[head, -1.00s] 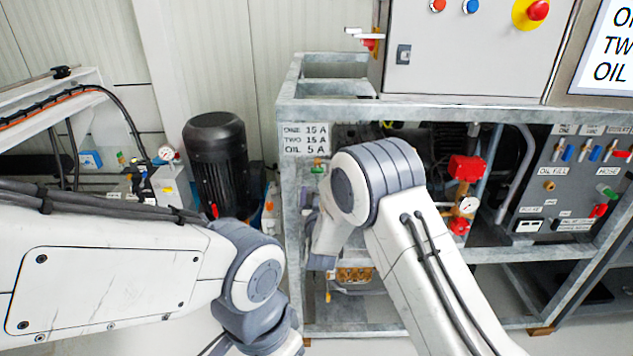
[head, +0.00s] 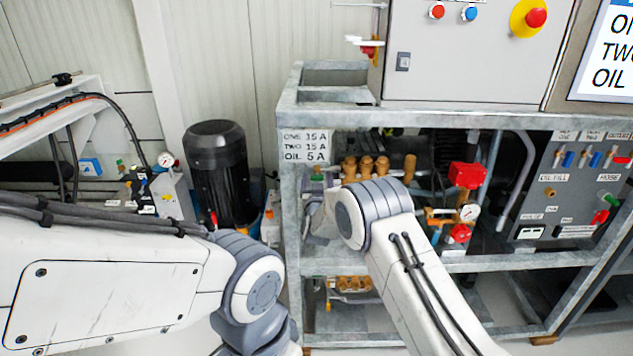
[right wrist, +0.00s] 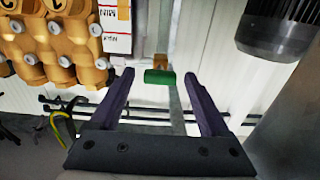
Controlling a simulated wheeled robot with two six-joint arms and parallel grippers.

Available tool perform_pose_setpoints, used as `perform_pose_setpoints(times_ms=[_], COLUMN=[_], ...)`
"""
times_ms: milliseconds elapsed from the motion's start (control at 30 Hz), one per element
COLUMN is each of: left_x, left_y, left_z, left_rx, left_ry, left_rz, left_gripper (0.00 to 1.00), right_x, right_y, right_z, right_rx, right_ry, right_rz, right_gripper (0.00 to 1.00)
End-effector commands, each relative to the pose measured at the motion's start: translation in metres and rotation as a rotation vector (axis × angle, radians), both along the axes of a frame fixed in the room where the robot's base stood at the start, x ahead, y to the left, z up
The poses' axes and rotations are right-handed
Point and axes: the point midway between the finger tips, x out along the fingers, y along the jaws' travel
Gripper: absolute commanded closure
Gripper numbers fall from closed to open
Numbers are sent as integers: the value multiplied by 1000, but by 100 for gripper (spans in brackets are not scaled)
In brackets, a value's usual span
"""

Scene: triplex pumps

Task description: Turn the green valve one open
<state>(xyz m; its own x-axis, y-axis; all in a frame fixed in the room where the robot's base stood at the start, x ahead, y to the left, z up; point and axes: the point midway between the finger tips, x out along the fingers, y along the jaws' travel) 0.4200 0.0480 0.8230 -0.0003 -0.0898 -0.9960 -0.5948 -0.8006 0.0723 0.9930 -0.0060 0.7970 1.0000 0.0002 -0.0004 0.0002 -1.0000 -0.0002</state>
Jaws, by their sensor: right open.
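The green valve handle (right wrist: 159,77) shows in the right wrist view as a short green bar on a brass fitting (right wrist: 160,60). My right gripper (right wrist: 160,78) is open and empty, with one dark finger on each side of the handle. The handle appears level with the fingertips in the picture; I cannot tell whether they reach around it in depth. No touch is visible. My left gripper is below the head view.
Brass pump parts (head: 365,168) sit inside the grey metal frame (head: 450,118), close beside my right wrist. A frame post (head: 291,220) and a black motor (head: 218,165) stand to its left. A red valve (head: 467,175) and a gauge are to the right.

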Motion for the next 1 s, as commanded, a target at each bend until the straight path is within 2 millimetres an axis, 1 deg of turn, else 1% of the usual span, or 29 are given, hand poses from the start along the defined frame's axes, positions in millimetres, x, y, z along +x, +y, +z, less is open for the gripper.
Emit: perform_pose_setpoints(times_ms=[200, 233, 267, 300, 367, 400, 433, 500, 767, 1000], left_x=[0, 0, 0, 0, 0, 0, 0, 0, 0, 0], left_y=[0, 0, 0, 0, 0, 0, 0, 0, 0, 0], left_z=[0, 0, 0, 0, 0, 0, 0, 0, 1, 2], left_rx=[0, 0, 0, 0, 0, 0, 0, 0, 0, 0], left_ry=[0, 0, 0, 0, 0, 0, 0, 0, 0, 0], left_rz=[0, 0, 0, 0, 0, 0, 0, 0, 0, 0], left_gripper=[50, 50, 50, 50, 50, 50, 50, 50, 50, 50], right_x=[1, 0, 0, 0, 0, 0, 0, 0, 0, 0], right_y=[0, 0, 0, 0, 0, 0, 0, 3, 1, 1], right_z=[0, 0, 0, 0, 0, 0, 0, 0, 0, 0], right_rx=[0, 0, 0, 0, 0, 0, 0, 0, -39, -177], right_ry=[0, 0, 0, 0, 0, 0, 0, 0, 0, 0], right_rz=[0, 0, 0, 0, 0, 0, 0, 0, 2, 2], right_gripper=[20, 24, 35, 51, 74, 89, 100, 100, 100, 100])
